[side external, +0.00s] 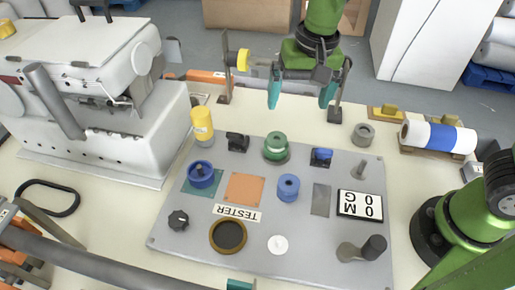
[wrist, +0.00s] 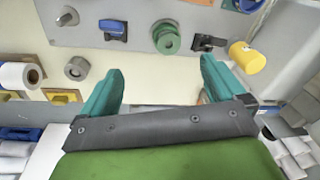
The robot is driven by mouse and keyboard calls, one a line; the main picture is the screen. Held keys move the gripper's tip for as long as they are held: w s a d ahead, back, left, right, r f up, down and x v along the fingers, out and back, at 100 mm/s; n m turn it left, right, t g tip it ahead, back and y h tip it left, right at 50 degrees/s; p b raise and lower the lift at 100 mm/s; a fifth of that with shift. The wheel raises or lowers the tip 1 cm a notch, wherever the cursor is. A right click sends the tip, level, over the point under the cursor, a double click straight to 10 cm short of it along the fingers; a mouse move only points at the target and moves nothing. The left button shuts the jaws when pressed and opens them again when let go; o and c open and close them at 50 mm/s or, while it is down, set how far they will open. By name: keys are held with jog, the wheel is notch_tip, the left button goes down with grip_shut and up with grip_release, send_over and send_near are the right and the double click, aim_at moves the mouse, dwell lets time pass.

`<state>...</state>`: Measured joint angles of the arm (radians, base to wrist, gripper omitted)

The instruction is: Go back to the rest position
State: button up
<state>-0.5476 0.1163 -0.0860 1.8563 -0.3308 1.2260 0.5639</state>
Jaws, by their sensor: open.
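My gripper (side external: 301,97) has two teal fingers, held apart with nothing between them. In the side external view it hangs at the top of the picture, above the far edge of the grey tester board (side external: 222,240). In the wrist view the open fingers of my gripper (wrist: 160,85) point toward the board, with bare cream table between them. A green round knob (side external: 275,146) on the board lies just beyond the fingers; it also shows in the wrist view (wrist: 165,38).
A white machine (side external: 110,130) stands at the left. A yellow cylinder (side external: 201,122) stands near the board's far left corner. A white and blue roll (side external: 440,137) lies at the right, and a grey ring (side external: 363,134) sits nearer the board. Blue knobs (side external: 288,187) and switches rise from the board.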

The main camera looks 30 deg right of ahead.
jog(key=s+d+r+t, duration=0.2)
jog(key=s+d+t, duration=0.1)
jog(key=s+d, duration=0.2)
jog(key=s+d+r+n+t+y, duration=0.1)
jog(key=s+d+r+t, duration=0.1)
jog(key=s+d, duration=0.3)
jog(key=d+t, duration=0.1)
jog(key=d, duration=0.3)
jog(key=shift+s+r, duration=0.4)
